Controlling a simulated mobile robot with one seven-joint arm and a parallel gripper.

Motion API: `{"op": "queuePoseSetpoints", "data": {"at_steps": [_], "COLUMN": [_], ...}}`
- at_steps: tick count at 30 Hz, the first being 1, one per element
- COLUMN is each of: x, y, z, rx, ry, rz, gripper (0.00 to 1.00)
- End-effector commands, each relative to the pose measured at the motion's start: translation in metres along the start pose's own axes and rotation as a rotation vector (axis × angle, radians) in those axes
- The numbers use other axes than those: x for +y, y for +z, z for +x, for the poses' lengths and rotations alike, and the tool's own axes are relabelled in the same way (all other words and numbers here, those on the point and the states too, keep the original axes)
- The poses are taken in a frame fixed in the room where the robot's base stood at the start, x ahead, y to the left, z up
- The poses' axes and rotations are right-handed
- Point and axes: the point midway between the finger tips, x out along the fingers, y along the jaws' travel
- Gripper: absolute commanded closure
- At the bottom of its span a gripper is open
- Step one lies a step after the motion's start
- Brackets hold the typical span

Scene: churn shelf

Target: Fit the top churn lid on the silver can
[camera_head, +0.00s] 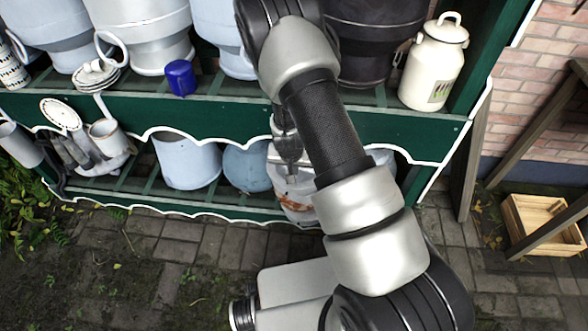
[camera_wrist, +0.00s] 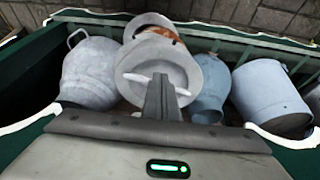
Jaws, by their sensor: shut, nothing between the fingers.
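My gripper (camera_wrist: 163,82) is shut and empty, its fingers in front of a grey round churn lid (camera_wrist: 135,64) with a pale bar handle. The fingers hide the handle's middle; I cannot tell whether they touch it. A second grey lid (camera_wrist: 148,20) shows behind it. Both lie over a whitish and orange object, mostly hidden. A silver-grey can (camera_wrist: 88,72) with a side handle stands to the left in the wrist view. In the head view my gripper (camera_head: 291,158) points down at the lower shelf, beside the whitish and orange object (camera_head: 297,195).
Pale blue cans (camera_head: 187,162) stand on the lower shelf. Large churns, a blue mug (camera_head: 181,77) and a cream lidded can (camera_head: 434,68) stand on the green shelf (camera_head: 225,118) above. Its scalloped front edge lies close to my arm. A wooden crate (camera_head: 540,222) is on the right.

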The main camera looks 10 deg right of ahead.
Motion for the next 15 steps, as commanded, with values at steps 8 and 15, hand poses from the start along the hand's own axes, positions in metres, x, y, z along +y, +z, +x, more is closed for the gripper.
{"op": "queuePoseSetpoints", "data": {"at_steps": [8,15], "x": [0.000,0.000], "y": [0.001,0.000], "z": [0.054,0.073], "rx": [0.000,0.001], "ry": [0.000,-0.001], "rz": [0.000,-0.002], "gripper": [1.00,1.00]}}
